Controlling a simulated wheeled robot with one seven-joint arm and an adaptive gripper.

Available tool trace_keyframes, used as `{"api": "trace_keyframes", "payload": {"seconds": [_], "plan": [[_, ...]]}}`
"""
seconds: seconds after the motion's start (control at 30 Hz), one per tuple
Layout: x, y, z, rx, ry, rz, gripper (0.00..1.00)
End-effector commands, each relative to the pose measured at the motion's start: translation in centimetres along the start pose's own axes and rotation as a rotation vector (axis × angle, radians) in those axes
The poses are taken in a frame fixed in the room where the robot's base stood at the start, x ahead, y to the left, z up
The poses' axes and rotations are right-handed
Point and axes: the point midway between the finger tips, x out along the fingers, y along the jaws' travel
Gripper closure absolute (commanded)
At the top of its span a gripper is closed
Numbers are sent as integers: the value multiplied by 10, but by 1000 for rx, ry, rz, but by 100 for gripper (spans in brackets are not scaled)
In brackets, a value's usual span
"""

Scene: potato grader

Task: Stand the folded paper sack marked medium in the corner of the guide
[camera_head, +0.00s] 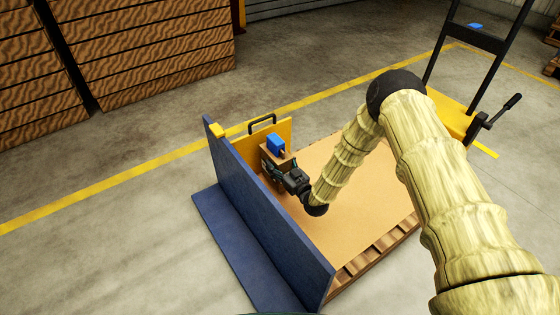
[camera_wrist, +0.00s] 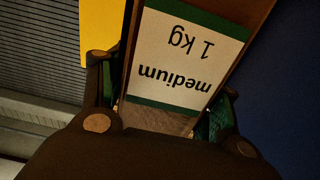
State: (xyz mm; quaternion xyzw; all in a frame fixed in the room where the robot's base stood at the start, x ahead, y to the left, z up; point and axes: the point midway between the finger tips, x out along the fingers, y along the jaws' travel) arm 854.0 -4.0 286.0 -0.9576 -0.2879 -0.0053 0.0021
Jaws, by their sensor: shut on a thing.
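The paper sack (camera_wrist: 188,58) fills the middle of the wrist view, its white label reading "medium 1 kg" upside down between green bands. My gripper (camera_wrist: 162,100) is shut on it, one finger on each side. In the head view my gripper (camera_head: 276,172) is low in the corner of the guide, where the long blue wall (camera_head: 262,205) meets the yellow wall (camera_head: 286,130). The sack shows there only as a small brown piece, mostly behind my gripper. Whether it touches the walls or the base cannot be told.
A pallet with a brown sheet (camera_head: 365,205) lies right of the blue wall. A small blue object (camera_head: 275,144) shows above my gripper. A yellow hand truck (camera_head: 455,115) stands at the upper right. Stacked wooden crates (camera_head: 150,50) are at the back left. The floor at left is clear.

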Motion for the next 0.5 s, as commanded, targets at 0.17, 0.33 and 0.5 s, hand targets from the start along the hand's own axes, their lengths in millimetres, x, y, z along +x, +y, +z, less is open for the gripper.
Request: {"api": "trace_keyframes", "payload": {"seconds": [0.17, 0.33, 0.5], "plan": [[1, 0, 8, -1, 4, 0, 98], [1, 0, 28, 0, 4, 0, 98], [1, 0, 36, -1, 5, 0, 98]]}}
